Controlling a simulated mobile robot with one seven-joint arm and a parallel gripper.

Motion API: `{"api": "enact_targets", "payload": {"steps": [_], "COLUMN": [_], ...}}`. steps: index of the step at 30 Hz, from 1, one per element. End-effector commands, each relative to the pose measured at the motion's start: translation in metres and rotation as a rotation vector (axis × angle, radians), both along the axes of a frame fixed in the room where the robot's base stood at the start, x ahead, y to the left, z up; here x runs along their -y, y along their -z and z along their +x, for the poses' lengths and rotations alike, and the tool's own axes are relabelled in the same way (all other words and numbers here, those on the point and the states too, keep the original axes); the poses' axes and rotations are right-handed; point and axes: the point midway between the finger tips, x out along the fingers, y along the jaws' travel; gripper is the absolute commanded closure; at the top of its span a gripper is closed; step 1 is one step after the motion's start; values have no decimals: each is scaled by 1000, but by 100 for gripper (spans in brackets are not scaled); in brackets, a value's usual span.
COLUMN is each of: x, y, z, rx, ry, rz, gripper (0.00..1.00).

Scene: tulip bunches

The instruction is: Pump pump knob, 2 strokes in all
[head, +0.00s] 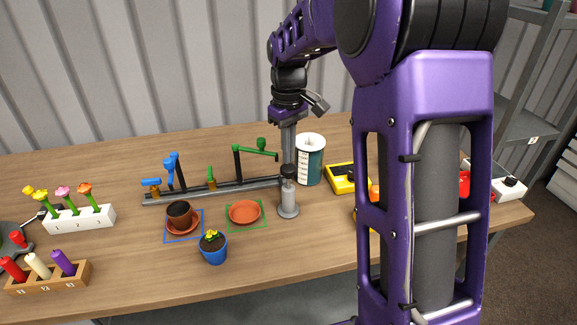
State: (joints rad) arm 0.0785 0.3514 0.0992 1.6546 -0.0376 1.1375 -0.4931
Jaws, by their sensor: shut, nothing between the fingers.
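The pump is a grey metal cylinder on a round foot (288,206), standing on the table right of the green-outlined square. Its dark pump knob (288,170) is at the top. My gripper (288,162) points straight down above the pump. Its fingers are shut and empty, and their tips are at or just over the knob. I cannot tell from this view whether they touch it.
A grey rail (215,191) with blue and green levers lies behind the pump. A teal-and-white container (310,160) stands close behind right, a yellow tray (345,178) further right. A terracotta saucer (245,213) and a blue pot (213,248) are left.

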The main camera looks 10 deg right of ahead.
Motion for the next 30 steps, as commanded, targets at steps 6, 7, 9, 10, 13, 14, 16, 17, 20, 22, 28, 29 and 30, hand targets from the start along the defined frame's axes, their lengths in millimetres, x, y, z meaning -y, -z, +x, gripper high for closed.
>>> {"api": "enact_targets", "payload": {"steps": [6, 7, 9, 10, 13, 14, 16, 17, 20, 22, 28, 29, 30], "x": [0, 0, 0, 0, 0, 0, 0, 0, 0, 0, 0, 0, 0], "y": [4, 6, 8, 10, 14, 15, 18, 19, 23, 26, 34, 35, 37], "z": [0, 0, 0, 0, 0, 0, 0, 0, 0, 0, 0, 0, 0], "rx": [0, 0, 0, 0, 0, 0, 0, 0, -1, -1, -1, -1, -1], "ry": [0, 0, 0, 0, 0, 0, 0, 0, 0, 0, 0, 0, 0], "rz": [0, 0, 0, 0, 0, 0, 0, 0, 0, 0, 0, 0, 0], "gripper": [100, 100, 100, 100, 100, 100, 100, 100, 100, 100, 100, 100, 100]}}
